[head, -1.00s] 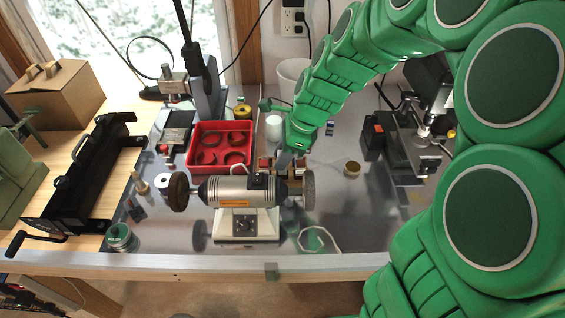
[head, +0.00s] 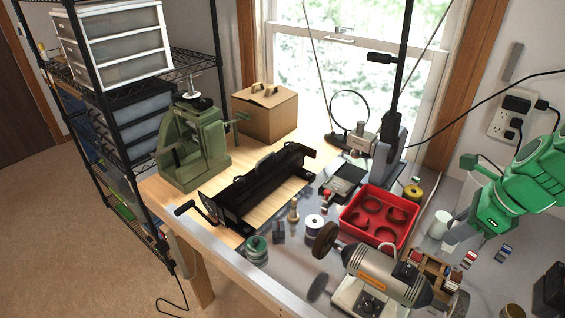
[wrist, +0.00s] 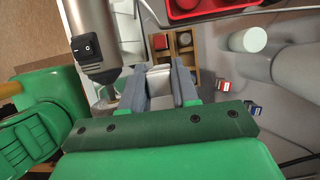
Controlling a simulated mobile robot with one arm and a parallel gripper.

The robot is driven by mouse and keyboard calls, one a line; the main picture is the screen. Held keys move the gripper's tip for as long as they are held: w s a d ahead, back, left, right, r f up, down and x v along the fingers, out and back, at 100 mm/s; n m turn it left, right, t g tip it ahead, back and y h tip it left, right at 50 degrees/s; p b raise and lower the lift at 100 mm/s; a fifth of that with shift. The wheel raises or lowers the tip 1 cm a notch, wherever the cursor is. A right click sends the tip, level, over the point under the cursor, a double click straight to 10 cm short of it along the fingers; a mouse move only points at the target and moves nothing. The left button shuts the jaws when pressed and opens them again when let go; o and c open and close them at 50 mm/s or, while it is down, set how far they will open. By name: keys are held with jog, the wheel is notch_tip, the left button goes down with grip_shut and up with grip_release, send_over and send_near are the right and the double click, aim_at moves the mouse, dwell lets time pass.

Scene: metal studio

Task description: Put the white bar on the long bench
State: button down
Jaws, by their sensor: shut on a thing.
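My gripper (wrist: 158,92) shows its grey fingers in the middle of the wrist view. They are shut on a pale piece, the white bar (wrist: 160,82), and only part of it shows between them. In the head view my gripper (head: 462,216) is at the right, over the bench beside a white cylinder, and the bar cannot be made out there. The long bench (head: 262,150) has a wooden top at the left and a grey top at the right.
A bench grinder (head: 385,275), a red tray (head: 376,222), a white cylinder (head: 440,226) and a small wooden rack (head: 432,265) crowd the grey top. A black tool (head: 262,185), green press (head: 192,150) and cardboard box (head: 265,112) stand on the wood. Wire shelving (head: 190,62) is at left.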

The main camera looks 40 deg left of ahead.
jog(key=shift+r, duration=0.8)
jog(key=w+a+r+n, duration=0.1)
jog(key=w+a, duration=0.3)
jog(key=a, duration=0.2)
jog(key=w+a+r, duration=0.2)
jog(key=w+a, duration=0.2)
jog(key=a, duration=0.3)
jog(key=w+a+n+g, duration=0.1)
jog(key=a+n, duration=0.1)
jog(key=a, duration=2.4)
jog(key=s+a+f+n, duration=0.1)
jog(key=s+a+f, duration=0.1)
jog(key=s+a, duration=0.8)
jog(key=s+a+f+n, duration=0.1)
jog(key=s+a, duration=0.4)
jog(key=a, duration=0.8)
jog(key=shift+m+g, duration=0.3)
jog(key=shift+g, duration=0.1)
jog(key=shift+s+a+f, duration=0.1)
jog(key=shift+f, duration=7.7)
jog(key=shift+f, duration=0.15)
